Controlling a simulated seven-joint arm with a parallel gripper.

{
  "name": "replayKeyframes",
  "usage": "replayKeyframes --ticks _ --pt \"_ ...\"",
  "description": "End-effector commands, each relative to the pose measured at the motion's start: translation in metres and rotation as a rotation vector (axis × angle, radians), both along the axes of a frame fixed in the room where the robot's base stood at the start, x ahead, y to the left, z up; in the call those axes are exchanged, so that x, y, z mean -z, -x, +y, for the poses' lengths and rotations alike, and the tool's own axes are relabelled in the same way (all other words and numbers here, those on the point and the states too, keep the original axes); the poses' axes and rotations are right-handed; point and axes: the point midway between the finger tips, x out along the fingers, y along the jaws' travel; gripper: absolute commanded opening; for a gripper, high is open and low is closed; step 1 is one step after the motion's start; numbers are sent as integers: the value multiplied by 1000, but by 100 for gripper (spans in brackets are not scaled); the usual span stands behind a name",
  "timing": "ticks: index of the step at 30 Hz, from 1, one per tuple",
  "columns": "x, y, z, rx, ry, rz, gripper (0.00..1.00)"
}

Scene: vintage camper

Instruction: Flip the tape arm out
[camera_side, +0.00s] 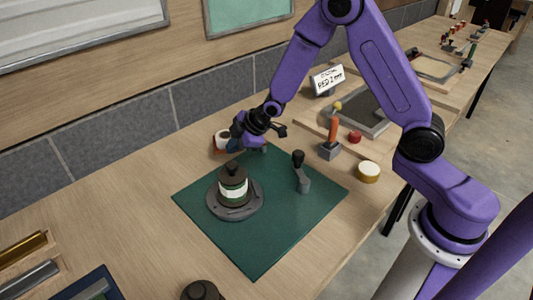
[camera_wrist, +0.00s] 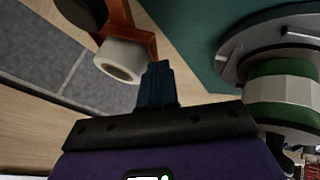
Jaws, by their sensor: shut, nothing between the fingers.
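A white tape roll (camera_wrist: 122,60) sits on an orange-brown arm or bracket (camera_wrist: 128,26) with a dark round part (camera_wrist: 80,12) in the wrist view. In the side view the roll (camera_side: 222,137) stands at the back of the bench, near the wall, partly behind my gripper. My gripper (camera_wrist: 158,72) is shut and empty. Its dark fingertips are beside the roll, to its right in the wrist view. In the side view my gripper (camera_side: 234,145) is low over the bench. Whether it touches the arm cannot be told.
A green mat (camera_side: 255,245) holds a round-based stand with a green-and-white spool (camera_side: 233,186) and a grey lever post (camera_side: 302,172). An orange-handled tool (camera_side: 333,135), a yellow-rimmed tin (camera_side: 368,172) and a sign (camera_side: 326,80) stand right. Tiled wall (camera_side: 205,100) is behind.

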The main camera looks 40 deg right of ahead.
Motion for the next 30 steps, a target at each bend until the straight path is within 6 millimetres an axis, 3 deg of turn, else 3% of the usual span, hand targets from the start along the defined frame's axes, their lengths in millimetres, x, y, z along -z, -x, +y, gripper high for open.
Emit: replayKeyframes --ticks 12,30 --pt "0 -18 -2 4 0 1 0" --pt "0 -25 -4 6 0 1 0"
